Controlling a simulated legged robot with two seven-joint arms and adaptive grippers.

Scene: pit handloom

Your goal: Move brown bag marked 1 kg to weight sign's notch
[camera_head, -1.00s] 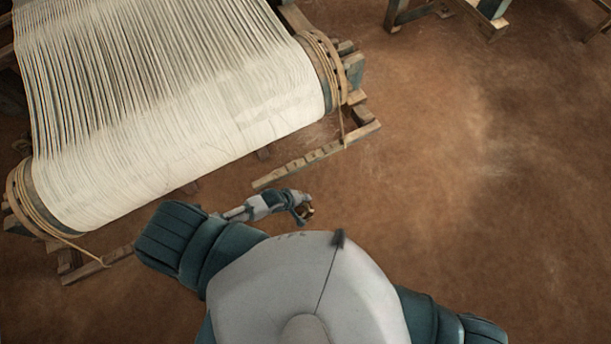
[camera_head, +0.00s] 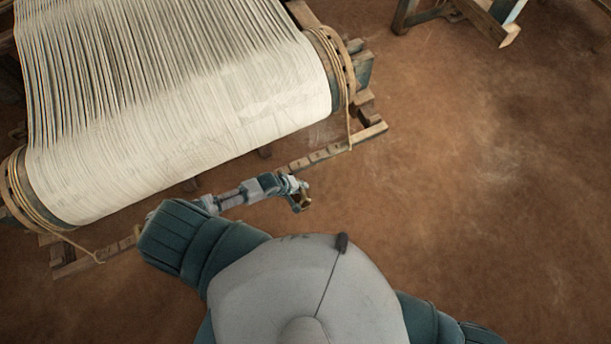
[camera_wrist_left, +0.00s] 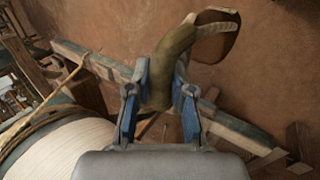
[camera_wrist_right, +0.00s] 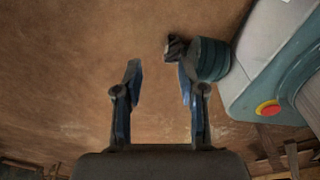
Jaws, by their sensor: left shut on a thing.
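My left gripper (camera_wrist_left: 160,95) is shut on an olive-brown bag (camera_wrist_left: 172,60), whose brown end (camera_wrist_left: 216,42) sticks out past the fingertips at upper right in the left wrist view. In the head view the left gripper (camera_head: 297,190) is beside the notched wooden rail in front of the loom, with a small brown part of the bag (camera_head: 303,202) showing. No 1 kg mark is readable. My right gripper (camera_wrist_right: 158,80) is open and empty in the right wrist view, over bare floor; it is hidden in the head view. I cannot make out a weight sign.
The loom's roller with white warp (camera_head: 190,110) fills the upper left. The notched wooden rail (camera_head: 320,155) runs along its front, and a wooden beam (camera_wrist_left: 100,65) crosses behind the bag in the left wrist view. The brown floor (camera_head: 480,200) at right is clear.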

